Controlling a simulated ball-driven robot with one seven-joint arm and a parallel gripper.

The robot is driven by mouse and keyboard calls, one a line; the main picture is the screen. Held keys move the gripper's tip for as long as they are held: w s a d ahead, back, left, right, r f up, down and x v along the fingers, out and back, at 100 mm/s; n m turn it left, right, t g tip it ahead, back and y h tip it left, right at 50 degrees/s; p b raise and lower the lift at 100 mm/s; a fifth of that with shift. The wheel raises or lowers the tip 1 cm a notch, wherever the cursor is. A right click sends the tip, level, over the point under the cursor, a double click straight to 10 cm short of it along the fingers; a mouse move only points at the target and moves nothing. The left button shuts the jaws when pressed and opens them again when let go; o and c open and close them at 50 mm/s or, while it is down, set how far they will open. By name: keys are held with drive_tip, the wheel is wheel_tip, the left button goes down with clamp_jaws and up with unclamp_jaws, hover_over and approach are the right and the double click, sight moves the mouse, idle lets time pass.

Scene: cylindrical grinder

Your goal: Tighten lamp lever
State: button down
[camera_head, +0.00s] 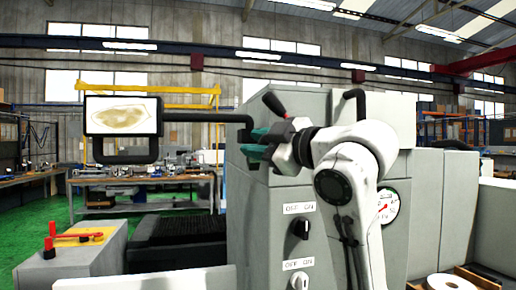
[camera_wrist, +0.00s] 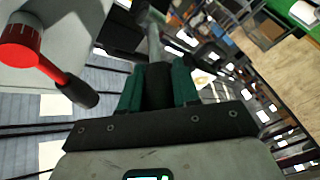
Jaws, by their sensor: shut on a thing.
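My gripper (camera_head: 256,144) is at the upper left edge of the grey machine cabinet, where the lamp's black arm (camera_head: 200,117) comes down. In the wrist view its two green fingers (camera_wrist: 158,88) are shut on a dark handle (camera_wrist: 158,80), which I take as the lamp lever. A grey rod (camera_wrist: 153,40) shows beyond it. The lever is hidden by my fingers in the head view.
A red lever with a black grip (camera_wrist: 62,78) is close left of my fingers in the wrist view; its black grip (camera_head: 273,102) shows above my gripper in the head view. The cabinet (camera_head: 262,215) carries OFF/ON knobs (camera_head: 302,228) and a dial (camera_head: 387,206).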

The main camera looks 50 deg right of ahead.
wheel_tip(320, 180, down, 7)
drive_tip(key=n+t+y+b, duration=0.8)
drive_tip(key=n+b, duration=0.3)
drive_tip(key=b, duration=1)
drive_tip(key=shift+n, duration=0.3)
drive_tip(key=shift+w+y, duration=0.1)
drive_tip(key=shift+y, duration=0.3)
drive_tip(key=c, duration=0.9)
unclamp_jaws()
drive_tip(key=b+v, duration=0.2)
drive_tip(key=v, duration=0.8)
drive_tip(key=shift+s+d+f, duration=0.1)
drive_tip(key=shift+s+f, duration=0.1)
drive_tip(key=shift+f, duration=0.1)
